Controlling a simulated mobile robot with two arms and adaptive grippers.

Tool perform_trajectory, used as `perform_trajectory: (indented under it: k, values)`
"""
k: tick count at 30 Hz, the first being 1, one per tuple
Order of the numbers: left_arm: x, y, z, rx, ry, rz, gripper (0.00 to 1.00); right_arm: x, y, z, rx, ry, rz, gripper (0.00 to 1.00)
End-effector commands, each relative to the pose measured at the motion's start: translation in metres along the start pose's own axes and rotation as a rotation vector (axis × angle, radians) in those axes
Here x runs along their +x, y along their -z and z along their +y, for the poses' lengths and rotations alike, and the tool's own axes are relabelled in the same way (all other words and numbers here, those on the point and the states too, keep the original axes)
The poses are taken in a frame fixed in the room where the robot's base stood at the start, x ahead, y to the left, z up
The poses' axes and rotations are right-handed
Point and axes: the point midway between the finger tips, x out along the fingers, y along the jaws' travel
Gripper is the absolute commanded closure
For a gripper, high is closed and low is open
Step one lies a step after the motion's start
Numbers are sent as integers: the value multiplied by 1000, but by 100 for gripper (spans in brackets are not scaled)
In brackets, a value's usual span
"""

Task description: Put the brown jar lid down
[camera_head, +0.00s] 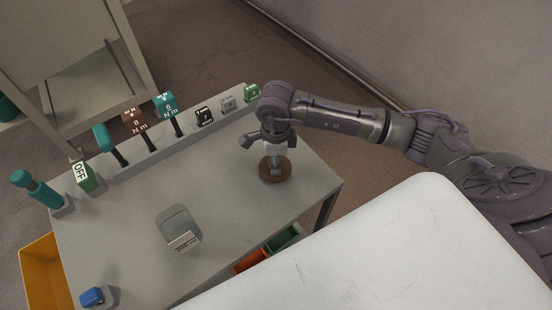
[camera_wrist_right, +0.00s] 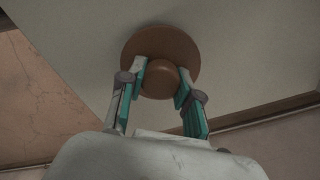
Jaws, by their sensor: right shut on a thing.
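The brown jar lid (camera_head: 274,172) is a round disc near the right end of the grey table (camera_head: 225,195). In the right wrist view the lid (camera_wrist_right: 183,47) shows its round knob between two teal-lined fingers. My right gripper (camera_wrist_right: 161,85) is shut on this knob. In the head view the right gripper (camera_head: 275,158) points down over the lid. The lid is at or just above the tabletop; I cannot tell whether it touches. My left gripper is not in view.
A rack of labelled tools (camera_head: 137,128) runs along the table's back edge. An orange bin (camera_head: 42,275) is beside the table. Tabletop around the lid is clear.

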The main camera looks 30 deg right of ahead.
Motion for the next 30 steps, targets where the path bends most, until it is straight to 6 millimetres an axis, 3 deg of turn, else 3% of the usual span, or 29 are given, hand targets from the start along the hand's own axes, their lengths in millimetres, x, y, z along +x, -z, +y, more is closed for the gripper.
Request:
perform_trajectory:
  k: [5,6,10,23,30]
  values:
    - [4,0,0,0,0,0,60,3,0,0,0,0,0,100]
    - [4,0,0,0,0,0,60,3,0,0,0,0,0,65]
    - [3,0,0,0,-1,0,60,2,0,0,0,0,0,44]
    - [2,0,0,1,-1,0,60,-6,0,-1,-1,2,-1,42]
    - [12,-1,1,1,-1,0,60,-52,0,-1,-1,6,-3,42]
